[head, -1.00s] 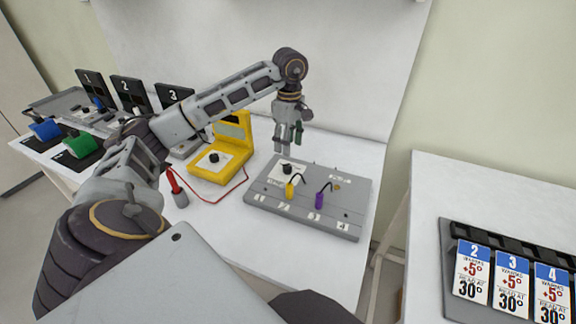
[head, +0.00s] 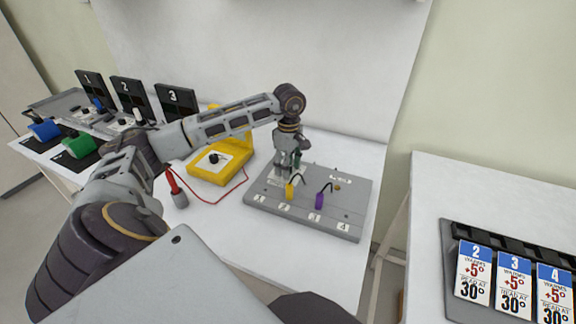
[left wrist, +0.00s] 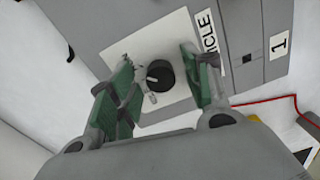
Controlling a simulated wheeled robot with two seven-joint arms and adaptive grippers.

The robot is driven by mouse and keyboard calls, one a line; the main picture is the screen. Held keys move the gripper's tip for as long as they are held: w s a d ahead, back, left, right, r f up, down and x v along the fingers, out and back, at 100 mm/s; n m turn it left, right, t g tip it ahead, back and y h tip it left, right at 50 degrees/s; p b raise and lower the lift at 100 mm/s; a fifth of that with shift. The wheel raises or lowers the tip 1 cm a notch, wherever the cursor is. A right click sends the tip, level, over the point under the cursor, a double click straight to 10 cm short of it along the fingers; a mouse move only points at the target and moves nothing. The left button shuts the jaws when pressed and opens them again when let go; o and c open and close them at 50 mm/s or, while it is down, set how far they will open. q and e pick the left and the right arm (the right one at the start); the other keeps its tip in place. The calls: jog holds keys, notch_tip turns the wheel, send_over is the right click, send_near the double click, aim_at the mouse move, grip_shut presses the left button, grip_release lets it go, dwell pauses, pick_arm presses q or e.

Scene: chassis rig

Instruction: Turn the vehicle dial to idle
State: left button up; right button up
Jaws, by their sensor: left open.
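The vehicle dial is a round black knob (left wrist: 159,75) with a pale pointer mark, on a white plate (left wrist: 140,43) of the grey panel. The panel (head: 345,205) lies on the white table in the head view. My left gripper (head: 287,170) is over the panel's back left part and hides the knob there. In the left wrist view its green-padded fingers (left wrist: 160,88) are open, one on each side of the knob. I cannot tell whether either finger touches it. Part of the lettering by the plate is hidden. My right gripper is not in view.
Yellow (head: 290,191) and purple (head: 319,200) plugs with black leads stand on the panel. A yellow meter (head: 208,170) with a red lead and red probe (head: 172,181) is to the left. Numbered black boards (head: 176,100) stand behind. A tray of cards (head: 512,275) is at right.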

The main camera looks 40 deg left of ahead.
pick_arm(q)
jog(key=shift+c, duration=1)
jog(key=c, duration=0.8)
jog(key=shift+c, duration=0.2)
